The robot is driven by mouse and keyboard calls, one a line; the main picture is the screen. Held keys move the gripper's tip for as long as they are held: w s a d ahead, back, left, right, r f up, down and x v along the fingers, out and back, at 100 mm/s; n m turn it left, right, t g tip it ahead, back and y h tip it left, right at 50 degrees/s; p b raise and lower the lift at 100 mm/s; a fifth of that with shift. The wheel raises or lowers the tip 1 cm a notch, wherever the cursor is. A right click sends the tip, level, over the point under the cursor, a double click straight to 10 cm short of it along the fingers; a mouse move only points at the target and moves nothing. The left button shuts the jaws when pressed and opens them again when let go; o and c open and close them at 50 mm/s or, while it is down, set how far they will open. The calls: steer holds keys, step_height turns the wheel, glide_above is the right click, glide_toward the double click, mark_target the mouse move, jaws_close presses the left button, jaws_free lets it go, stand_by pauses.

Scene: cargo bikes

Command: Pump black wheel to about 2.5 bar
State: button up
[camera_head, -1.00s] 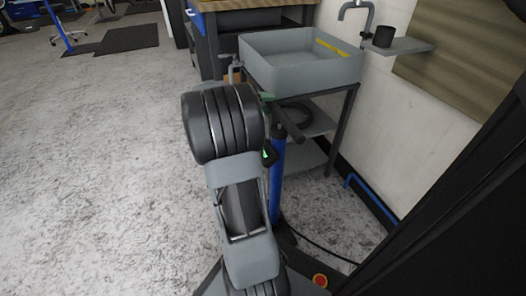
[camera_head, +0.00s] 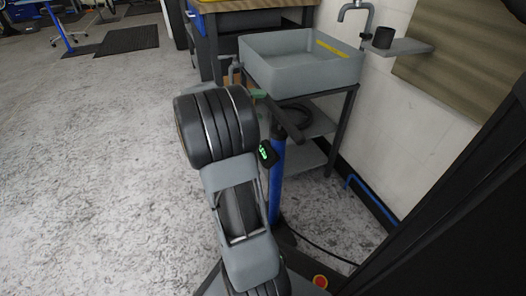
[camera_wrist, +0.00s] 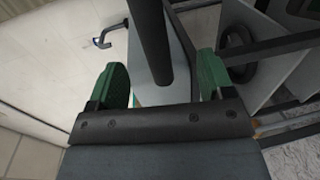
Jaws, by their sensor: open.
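A blue floor pump (camera_head: 277,178) stands upright beside my arm in the head view. Its dark handle (camera_head: 286,118) is at the top, and a small black gauge (camera_head: 267,153) with a lit green display is on it; the digits are too small to read. In the wrist view, my gripper (camera_wrist: 160,84) is open, with green fingertips on either side of the dark handle bar (camera_wrist: 152,40). Gaps show between the bar and both fingers. In the head view, my arm hides most of the gripper. I cannot make out the black wheel in either view.
A grey sink (camera_head: 300,65) on a dark frame stands behind the pump. A black ring (camera_head: 290,114) lies on its shelf, and also shows in the wrist view (camera_wrist: 238,48). A white wall is at right. The grey floor at left is open.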

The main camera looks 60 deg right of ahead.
steer(key=shift+f+v, duration=0.2)
steer(key=shift+v, duration=1.2)
steer(key=shift+f+v, duration=0.2)
steer(key=shift+v, duration=1.25)
steer(key=shift+w, duration=0.1)
steer(key=s+a+r+n+t+y+p, duration=0.1)
steer(key=a+r+n+t+y+p, duration=0.2)
steer(key=a+r+p, duration=1.3)
steer(key=s+a+r+n+t+y+p, duration=0.1)
steer(key=a+r+n+t+y+p, duration=0.3)
steer(key=a+r+t+y+p, duration=0.6)
steer(key=a+r+p, duration=0.7)
steer(key=r+p, duration=0.1)
steer(key=p, duration=0.8)
steer(key=shift+s+a+r, duration=0.25)
steer(key=shift+s+r, duration=0.05)
steer(key=shift+c, duration=0.4)
